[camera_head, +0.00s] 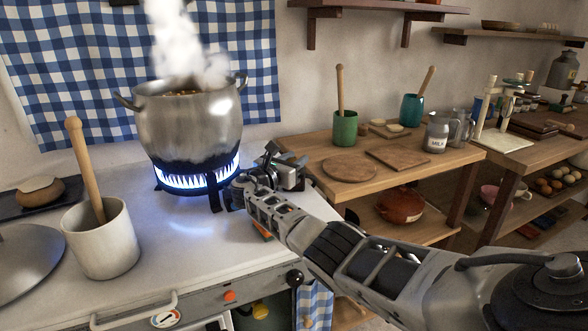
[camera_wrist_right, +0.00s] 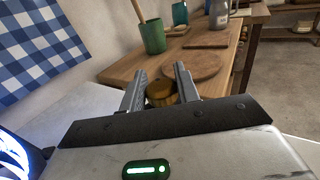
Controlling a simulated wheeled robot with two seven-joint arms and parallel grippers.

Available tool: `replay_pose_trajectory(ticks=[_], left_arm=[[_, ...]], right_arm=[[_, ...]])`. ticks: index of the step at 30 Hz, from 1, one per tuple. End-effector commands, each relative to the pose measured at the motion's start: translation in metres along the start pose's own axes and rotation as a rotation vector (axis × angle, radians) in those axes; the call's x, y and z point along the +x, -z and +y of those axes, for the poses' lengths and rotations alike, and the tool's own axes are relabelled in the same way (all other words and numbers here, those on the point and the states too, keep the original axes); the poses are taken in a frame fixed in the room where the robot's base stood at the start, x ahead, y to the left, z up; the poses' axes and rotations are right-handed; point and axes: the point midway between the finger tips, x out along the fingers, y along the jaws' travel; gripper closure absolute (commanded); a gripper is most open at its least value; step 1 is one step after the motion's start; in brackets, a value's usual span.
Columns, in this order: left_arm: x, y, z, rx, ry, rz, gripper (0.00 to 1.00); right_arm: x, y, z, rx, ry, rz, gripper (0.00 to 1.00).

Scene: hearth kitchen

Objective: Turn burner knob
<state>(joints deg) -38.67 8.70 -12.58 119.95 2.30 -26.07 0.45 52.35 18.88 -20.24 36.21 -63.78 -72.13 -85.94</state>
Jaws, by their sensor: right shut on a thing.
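My right gripper (camera_head: 284,163) is at the back right corner of the white stove top (camera_head: 185,245), beside the lit burner. In the right wrist view, its two fingers (camera_wrist_right: 160,78) are closed on either side of a round brass-coloured knob (camera_wrist_right: 160,93). This knob is hidden by the gripper in the head view. The burner (camera_head: 197,180) burns with a ring of blue flames. A steel pot (camera_head: 190,125) stands on it and steams. An orange knob (camera_head: 230,296) and a black knob (camera_head: 293,278) are on the stove front. My left gripper is out of view.
A white crock (camera_head: 101,245) with a wooden pestle and a metal lid (camera_head: 30,262) stand on the left. A wooden table (camera_head: 385,172) with a green cup (camera_head: 345,128) is right of the stove. A checked cloth (camera_head: 60,60) hangs behind the pot.

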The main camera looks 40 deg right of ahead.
Motion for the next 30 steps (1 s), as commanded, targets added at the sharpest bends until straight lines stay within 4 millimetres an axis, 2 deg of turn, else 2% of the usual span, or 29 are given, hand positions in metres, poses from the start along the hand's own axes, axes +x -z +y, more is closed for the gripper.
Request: replay_pose_trajectory(ticks=[17, 18, 20, 30], left_arm=[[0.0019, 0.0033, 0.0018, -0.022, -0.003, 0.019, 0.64], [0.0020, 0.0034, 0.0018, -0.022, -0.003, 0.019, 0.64], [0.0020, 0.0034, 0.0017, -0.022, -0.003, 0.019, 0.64], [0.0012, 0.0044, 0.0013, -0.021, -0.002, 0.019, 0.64]], right_arm=[[0.0005, -0.0014, -0.0002, 0.001, 0.033, -0.003, 0.91], [0.0005, -0.0014, -0.0002, 0.001, 0.032, -0.003, 0.60], [0.0005, -0.0014, -0.0001, 0.001, 0.032, -0.003, 0.47], [-0.0029, -0.0010, 0.0002, 0.000, 0.031, -0.001, 0.47]])
